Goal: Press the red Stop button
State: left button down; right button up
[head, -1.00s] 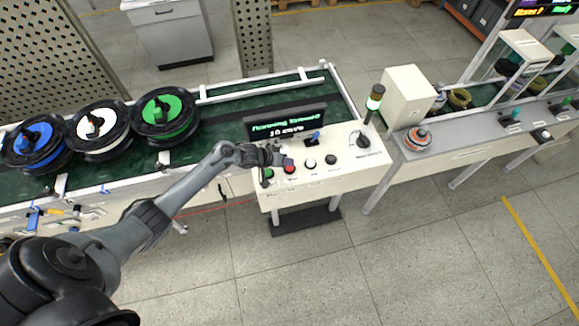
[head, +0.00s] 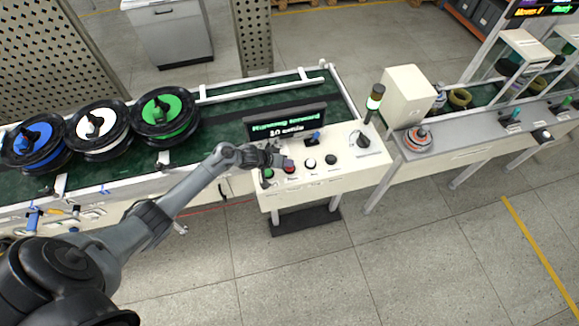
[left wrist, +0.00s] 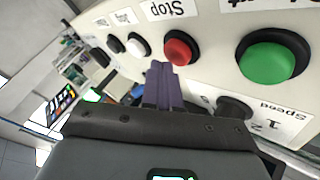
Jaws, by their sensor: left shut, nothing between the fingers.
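The red Stop button (head: 289,169) sits in a black collar on the white control panel (head: 335,181). In the left wrist view the red button (left wrist: 179,51) shows beside the upside-down "Stop" label. My left gripper (head: 284,161) is over the panel, close to the red button. In the left wrist view its purple fingers (left wrist: 161,72) are shut together and empty, with the tips right by the button's edge. I cannot tell whether they touch it. My right gripper is not in view.
A white button (head: 310,163) and a black button lie to the right of the red one. A display (head: 285,122) stands behind. Several spools, including a green one (head: 165,118), lie on the conveyor.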

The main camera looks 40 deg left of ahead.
pick_arm(q)
jog(key=shift+f, duration=0.25)
dwell(0.5)
jog(key=shift+f+b, duration=0.3)
dwell(0.5)
jog(key=shift+r+p, duration=0.9)
jog(key=shift+p, duration=0.2)
jog(key=shift+r, duration=0.1)
jog(key=shift+r+p, duration=0.5)
jog(key=shift+p, duration=0.05)
notch_tip(320, 180, up, 4)
jog(key=p, duration=0.4)
